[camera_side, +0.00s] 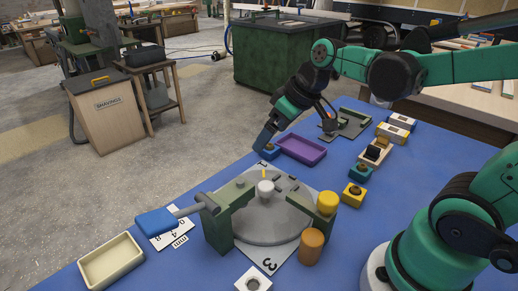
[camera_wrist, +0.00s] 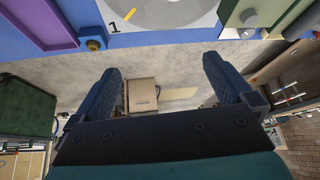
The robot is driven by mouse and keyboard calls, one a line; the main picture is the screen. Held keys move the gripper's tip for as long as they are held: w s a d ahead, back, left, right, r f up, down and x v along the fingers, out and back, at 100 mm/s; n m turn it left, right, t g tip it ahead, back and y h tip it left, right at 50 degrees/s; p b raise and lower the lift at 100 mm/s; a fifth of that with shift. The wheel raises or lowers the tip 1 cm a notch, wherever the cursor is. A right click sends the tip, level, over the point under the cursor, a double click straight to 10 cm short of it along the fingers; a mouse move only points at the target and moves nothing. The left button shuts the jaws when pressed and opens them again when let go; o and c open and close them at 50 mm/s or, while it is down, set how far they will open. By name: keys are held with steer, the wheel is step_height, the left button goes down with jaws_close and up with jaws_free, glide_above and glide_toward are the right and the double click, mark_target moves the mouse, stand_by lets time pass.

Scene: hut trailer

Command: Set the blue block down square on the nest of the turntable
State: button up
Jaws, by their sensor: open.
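The small blue block (camera_side: 271,154), with a brown knob on top, sits on the blue table beside the purple tray. It also shows in the wrist view (camera_wrist: 94,43) at the table edge. My gripper (camera_side: 265,140) is above and close to it in the side view, partly covering it; contact is unclear. In the wrist view my gripper (camera_wrist: 163,75) has its fingers wide apart with nothing between them. The block lies beyond the left fingertip there. I cannot clearly make out the nest.
An orange cylinder (camera_side: 311,246), a yellow block (camera_side: 353,196) and a teal block (camera_side: 360,173) stand right. The purple tray (camera_side: 302,149) is behind, a cream tray (camera_side: 111,263) front left.

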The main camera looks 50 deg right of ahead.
steer(key=shift+s+a+f+m+t+h, duration=0.1)
steer(key=shift+s+a+m+t+h, duration=0.2)
steer(key=shift+s, duration=0.4)
steer(key=shift+s+a+f+m+t+h, duration=0.15)
steer(key=shift+s+a+m+t, duration=0.25)
steer(key=shift+s, duration=0.3)
steer(key=shift+s+a+f+m+t+h, duration=0.1)
steer(key=shift+s+a+m+t+h, duration=0.25)
steer(key=shift+s, duration=0.35)
steer(key=shift+r+g, duration=0.1)
steer(key=shift+g, duration=0.15)
